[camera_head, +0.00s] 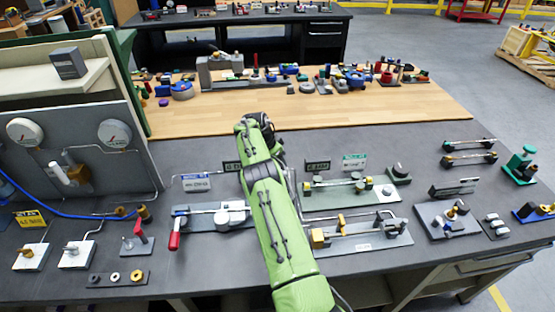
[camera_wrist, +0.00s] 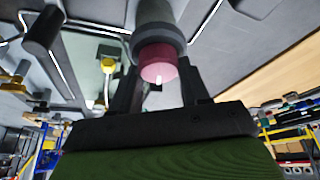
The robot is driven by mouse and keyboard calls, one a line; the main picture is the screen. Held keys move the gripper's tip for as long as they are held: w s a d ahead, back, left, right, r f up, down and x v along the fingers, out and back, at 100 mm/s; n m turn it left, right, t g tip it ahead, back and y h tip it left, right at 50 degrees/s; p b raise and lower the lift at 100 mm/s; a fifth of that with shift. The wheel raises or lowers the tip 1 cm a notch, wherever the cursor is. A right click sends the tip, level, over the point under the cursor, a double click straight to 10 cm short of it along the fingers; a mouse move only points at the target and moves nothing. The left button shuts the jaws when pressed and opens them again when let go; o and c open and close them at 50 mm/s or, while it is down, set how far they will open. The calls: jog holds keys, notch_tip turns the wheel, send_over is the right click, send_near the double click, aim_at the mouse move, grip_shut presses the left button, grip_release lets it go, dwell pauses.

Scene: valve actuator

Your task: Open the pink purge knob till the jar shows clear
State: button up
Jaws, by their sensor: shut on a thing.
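The pink knob (camera_wrist: 156,64) shows in the wrist view, at the end of a grey cylindrical body (camera_wrist: 158,25). My gripper (camera_wrist: 158,78) has one dark finger on each side of the knob and is shut on it. A small white mark shows on the knob's lower edge. In the head view my green arm reaches over the bench, and the knob and my fingertips cannot be made out there. A pale jar-like cylinder (camera_head: 78,174) is on the grey panel at the left, between two gauges; I cannot tell whether its contents are clear.
Dark bench top (camera_head: 215,275) carries valve fixtures on both sides of my arm. A red-handled valve (camera_head: 174,236) is to the left, a brass-and-steel fixture (camera_head: 360,232) to the right. A wooden surface (camera_head: 330,110) with many parts lies behind. A blue hose (camera_head: 60,213) runs at left.

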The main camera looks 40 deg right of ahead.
jog(key=o, duration=1.1)
jog(key=shift+c, duration=0.2)
jog(key=shift+r, duration=0.1)
jog(key=v, duration=1.5)
jog(key=shift+r+p, duration=0.3)
jog(key=shift+p, duration=0.05)
jog(key=shift+a, duration=0.1)
